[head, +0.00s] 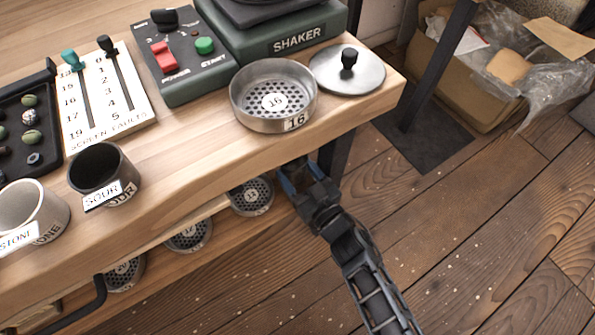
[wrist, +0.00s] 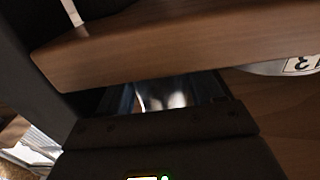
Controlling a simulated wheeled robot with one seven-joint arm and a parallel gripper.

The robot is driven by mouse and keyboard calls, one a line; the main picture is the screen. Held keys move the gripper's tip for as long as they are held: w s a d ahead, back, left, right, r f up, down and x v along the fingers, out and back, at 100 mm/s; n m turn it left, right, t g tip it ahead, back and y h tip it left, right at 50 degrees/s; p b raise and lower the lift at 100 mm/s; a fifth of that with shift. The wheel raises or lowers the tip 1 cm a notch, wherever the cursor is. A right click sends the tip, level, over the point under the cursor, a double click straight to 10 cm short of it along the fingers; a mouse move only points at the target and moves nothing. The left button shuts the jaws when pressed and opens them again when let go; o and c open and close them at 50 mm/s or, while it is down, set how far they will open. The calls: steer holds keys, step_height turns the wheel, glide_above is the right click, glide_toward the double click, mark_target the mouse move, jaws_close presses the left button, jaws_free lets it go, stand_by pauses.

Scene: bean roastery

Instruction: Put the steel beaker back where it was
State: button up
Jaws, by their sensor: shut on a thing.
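My gripper (head: 301,174) is at the front edge of the bench, its fingertips partly hidden under the overhanging top. In the wrist view, a shiny, silvery thing, which looks like the steel beaker (wrist: 163,97), sits between the fingers (wrist: 165,93). The gripper is shut on it. A wooden board edge hides its upper part in that view. The beaker cannot be made out in the head view, and its tilt cannot be told.
The bench top (head: 205,150) holds a sieve marked 16 (head: 262,120), a lid (head: 365,75), the shaker (head: 295,40), a SOUR cup (head: 118,165) and a STONE cup (head: 45,210). Several sieves (head: 252,197) sit below. A cardboard box (head: 465,90) stands on the floor at right.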

steer(key=o, duration=0.9)
steer(key=p+v, duration=0.3)
steer(key=v, duration=0.9)
steer(key=shift+r, duration=0.1)
steer(key=s+d+r+m+t+h, duration=0.1)
steer(key=s+d+r+m+h, duration=0.2)
steer(key=s+d, duration=0.4)
steer(key=s+d+r+m+h, duration=0.1)
steer(key=s+d+r+h, duration=0.3)
steer(key=s, duration=0.5)
steer(key=s+d+r+m+h, duration=0.1)
steer(key=s+r, duration=0.2)
steer(key=r, duration=0.3)
steer(key=s+d+r+m+h, duration=0.1)
steer(key=s+d+r, duration=0.1)
steer(key=s+r, duration=0.2)
steer(key=s+d+r+g+h, duration=0.1)
steer(key=s+d+r, duration=0.1)
steer(key=s+r, duration=0.2)
steer(key=shift+s+r+m, duration=0.15)
steer(key=shift+r+m, duration=0.05)
steer(key=shift+r, duration=0.75)
steer(key=shift+s+r+m, duration=0.1)
steer(key=shift+r+m, duration=0.1)
steer(key=shift+r, duration=0.75)
